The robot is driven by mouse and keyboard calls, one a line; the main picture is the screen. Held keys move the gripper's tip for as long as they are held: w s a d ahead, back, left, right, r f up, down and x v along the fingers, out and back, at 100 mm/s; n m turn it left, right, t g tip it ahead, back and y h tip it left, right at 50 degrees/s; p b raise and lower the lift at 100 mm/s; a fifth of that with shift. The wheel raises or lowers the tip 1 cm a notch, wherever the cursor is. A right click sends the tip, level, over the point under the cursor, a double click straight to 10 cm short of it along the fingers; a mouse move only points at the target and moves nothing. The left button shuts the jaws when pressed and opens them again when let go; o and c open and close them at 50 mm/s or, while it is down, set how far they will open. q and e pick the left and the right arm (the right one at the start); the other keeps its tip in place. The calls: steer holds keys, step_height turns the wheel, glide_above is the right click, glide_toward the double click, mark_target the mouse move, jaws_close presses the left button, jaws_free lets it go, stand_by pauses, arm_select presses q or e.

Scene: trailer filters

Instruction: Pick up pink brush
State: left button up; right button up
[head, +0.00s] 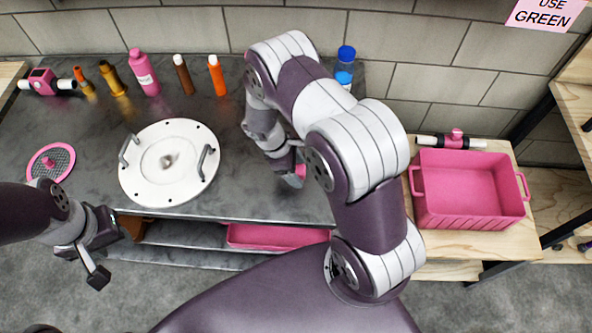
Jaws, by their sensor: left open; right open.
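A small patch of pink (301,171) shows beside my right gripper (291,178); it may be part of the pink brush, but my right arm hides the rest. My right gripper is low over the right part of the dark counter, open, and its fingers are partly hidden by the forearm. I cannot tell whether it touches the pink thing. My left gripper (114,257) is open and empty in front of the counter's front edge, at the lower left, far from the pink patch.
A white round lid (168,187) with two handles lies on the counter (235,190). Several bottles (146,77) stand along the back wall. A pink-rimmed mesh disc (51,162) lies at the left. A pink crate (469,190) stands on the wooden table at the right.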

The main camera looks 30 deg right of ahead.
mark_target(302, 168)
steer(key=c, duration=1)
steer(key=shift+c, duration=0.3)
steer(key=shift+w+r, duration=0.1)
steer(key=shift+r, duration=0.5)
step_height(302, 168, up, 3)
steer(key=shift+b, duration=0.35)
steer(key=s+d+r, duration=0.1)
steer(key=s+r, duration=0.1)
steer(key=s, duration=0.1)
steer(key=s+d+r, duration=0.2)
steer(key=s, duration=0.2)
steer(key=s+d+r, duration=0.1)
steer(key=s+r, duration=0.2)
steer(key=s, duration=0.1)
steer(key=shift+d+b, duration=0.3)
steer(key=shift+b, duration=0.05)
